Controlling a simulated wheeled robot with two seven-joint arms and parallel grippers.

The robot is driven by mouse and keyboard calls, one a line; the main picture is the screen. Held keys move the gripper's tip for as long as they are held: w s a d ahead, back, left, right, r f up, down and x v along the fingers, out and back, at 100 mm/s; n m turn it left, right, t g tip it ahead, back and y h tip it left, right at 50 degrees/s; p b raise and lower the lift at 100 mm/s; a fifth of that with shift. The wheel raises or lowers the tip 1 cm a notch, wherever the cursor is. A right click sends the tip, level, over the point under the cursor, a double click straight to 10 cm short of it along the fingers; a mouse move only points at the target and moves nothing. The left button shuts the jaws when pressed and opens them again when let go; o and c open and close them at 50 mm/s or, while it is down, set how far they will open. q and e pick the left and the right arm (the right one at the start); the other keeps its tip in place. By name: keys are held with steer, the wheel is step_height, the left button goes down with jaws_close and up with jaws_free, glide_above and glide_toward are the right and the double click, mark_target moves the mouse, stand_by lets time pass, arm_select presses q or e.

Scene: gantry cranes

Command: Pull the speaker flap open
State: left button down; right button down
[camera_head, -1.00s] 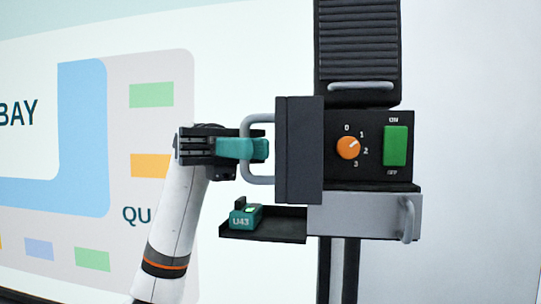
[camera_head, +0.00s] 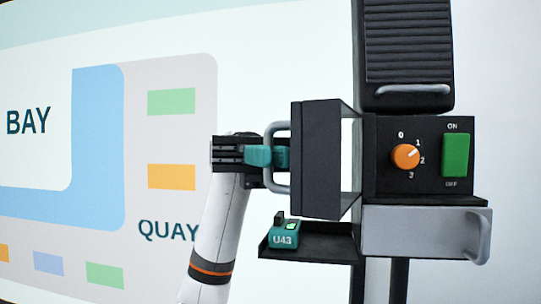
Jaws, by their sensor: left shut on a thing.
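The speaker flap (camera_head: 320,158) is a dark panel standing out at the left side of the black control box, swung partly away from it, with a light gap between them. Its grey bar handle (camera_head: 283,185) is on its left. My left gripper (camera_head: 275,157), with teal fingers, is shut on this handle, its arm coming up from below. The fingers cover part of the handle. My right gripper is not in view.
The box carries an orange knob (camera_head: 406,157) and a green switch (camera_head: 455,155). Below are a grey drawer (camera_head: 415,232) with a handle and a dark shelf (camera_head: 310,250) holding a teal U43 device (camera_head: 285,238). A ribbed dark unit (camera_head: 408,45) is above.

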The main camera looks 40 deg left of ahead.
arm_select(q)
steer(key=shift+r, duration=0.1)
steer(key=c, duration=1.8)
jaws_free()
steer(key=shift+c, duration=0.2)
steer(key=v, duration=1.2)
